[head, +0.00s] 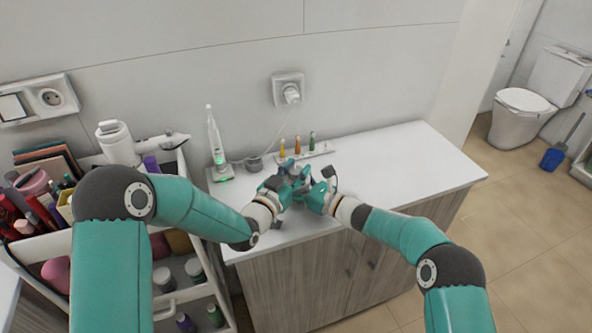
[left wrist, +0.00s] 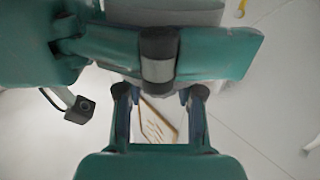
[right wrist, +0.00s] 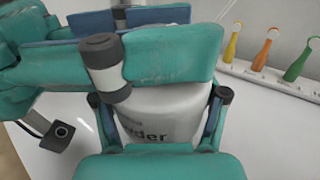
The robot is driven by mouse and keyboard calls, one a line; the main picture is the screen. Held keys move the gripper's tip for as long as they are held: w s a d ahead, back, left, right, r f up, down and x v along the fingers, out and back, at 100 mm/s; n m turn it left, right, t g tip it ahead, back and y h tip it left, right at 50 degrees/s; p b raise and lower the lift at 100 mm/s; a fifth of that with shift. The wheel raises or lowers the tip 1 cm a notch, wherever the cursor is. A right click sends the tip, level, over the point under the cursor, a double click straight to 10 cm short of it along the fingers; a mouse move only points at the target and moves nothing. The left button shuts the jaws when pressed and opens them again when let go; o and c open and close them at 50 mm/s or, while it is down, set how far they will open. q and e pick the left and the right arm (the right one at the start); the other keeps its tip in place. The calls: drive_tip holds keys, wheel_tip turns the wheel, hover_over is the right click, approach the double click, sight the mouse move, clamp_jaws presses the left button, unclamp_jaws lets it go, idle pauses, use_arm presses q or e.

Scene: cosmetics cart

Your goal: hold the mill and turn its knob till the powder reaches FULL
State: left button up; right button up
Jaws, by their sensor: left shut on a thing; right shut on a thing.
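My left gripper (head: 284,186) and my right gripper (head: 314,196) meet close together over the front of the white counter. Between them the mill is almost wholly hidden in the head view. In the right wrist view the mill (right wrist: 160,122) is a pale grey body with dark lettering ending in "der", and my right gripper is shut around it. My left gripper is shut on a part of the mill; its own fingers cover that part, so I cannot tell which. The knob, the powder level and a FULL mark do not show.
An electric toothbrush (head: 215,138) stands at the counter's left. A loaded cart (head: 170,298) is at left. The counter's right side (head: 410,155) is clear.

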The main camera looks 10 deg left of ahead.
use_arm(q)
drive_tip(key=shift+d+n+y, duration=0.1)
drive_tip(key=shift+n+y, duration=0.2)
drive_tip(key=shift+y, duration=0.2)
drive_tip(key=shift+n+y, duration=0.4)
drive_tip(key=shift+y, duration=0.2)
drive_tip(key=o, duration=1.2)
drive_tip(key=s, duration=0.4)
drive_tip(key=s+a, duration=0.1)
drive_tip(key=s, duration=0.3)
drive_tip(key=s+a, duration=0.1)
drive_tip(key=s, duration=0.2)
drive_tip(key=shift+s, duration=0.4)
